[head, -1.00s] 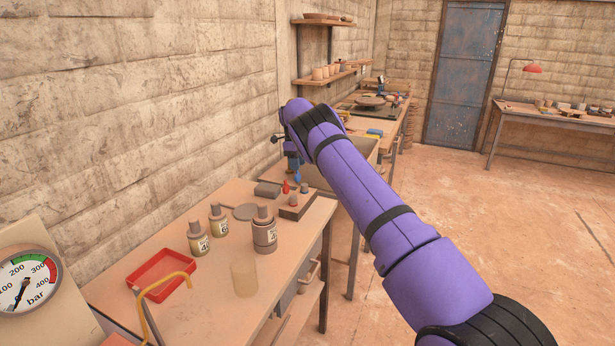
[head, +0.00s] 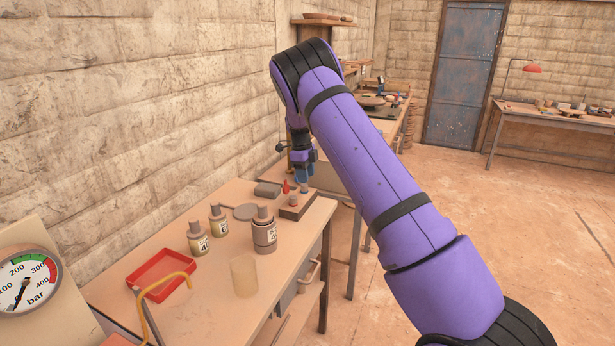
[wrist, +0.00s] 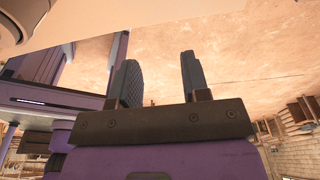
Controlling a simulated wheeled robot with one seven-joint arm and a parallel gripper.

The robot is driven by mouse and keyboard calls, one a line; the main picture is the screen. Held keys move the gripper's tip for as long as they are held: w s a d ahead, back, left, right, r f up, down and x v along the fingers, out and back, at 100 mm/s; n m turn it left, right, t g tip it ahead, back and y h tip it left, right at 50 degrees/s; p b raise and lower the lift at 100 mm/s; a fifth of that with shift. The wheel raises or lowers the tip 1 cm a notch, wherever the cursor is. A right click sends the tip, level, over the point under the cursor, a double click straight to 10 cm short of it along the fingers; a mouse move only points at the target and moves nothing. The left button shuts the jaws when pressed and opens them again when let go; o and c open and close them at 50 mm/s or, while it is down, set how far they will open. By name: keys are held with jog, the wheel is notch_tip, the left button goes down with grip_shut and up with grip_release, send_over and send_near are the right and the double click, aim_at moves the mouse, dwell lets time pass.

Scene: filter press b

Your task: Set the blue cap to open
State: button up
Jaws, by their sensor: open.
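My gripper (head: 304,173) hangs pointing down above the far right corner of the near bench. In the wrist view its two grey-blue fingers (wrist: 160,78) stand apart with nothing between them. A low dark block (head: 297,209) with small grey-topped pegs sits on the bench just below the gripper. A small red piece (head: 286,187) stands just behind the block. I cannot make out a blue cap for certain: the blue by the fingertips looks like the fingers themselves. My gripper and arm hide part of the area behind.
A yellow curved handle (head: 150,310) and a pressure gauge (head: 26,280) are at near left. Open floor lies to the right.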

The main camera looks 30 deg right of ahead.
jog(key=shift+s+a+r, duration=0.1)
jog(key=shift+s+a, duration=0.15)
jog(key=shift+s, duration=0.75)
jog(key=s+a+r+n+t+y, duration=0.15)
jog(key=s+a+r+n, duration=0.25)
jog(key=s+r+n, duration=0.55)
jog(key=s+a+r+n+t+y, duration=0.15)
jog(key=s+a+r+n, duration=0.25)
jog(key=s+r, duration=0.95)
jog(key=s+a+r+n+t+h, duration=0.1)
jog(key=s+a+r+n, duration=0.1)
jog(key=s+n, duration=0.5)
jog(key=s+a+r+n+t+h, duration=0.1)
jog(key=s+a+n, duration=0.3)
jog(key=s, duration=1.4)
jog(key=shift+s+r+n+t, duration=0.3)
jog(key=shift+n+t, duration=0.4)
jog(key=shift+n, duration=1.25)
jog(key=shift+w, duration=0.1)
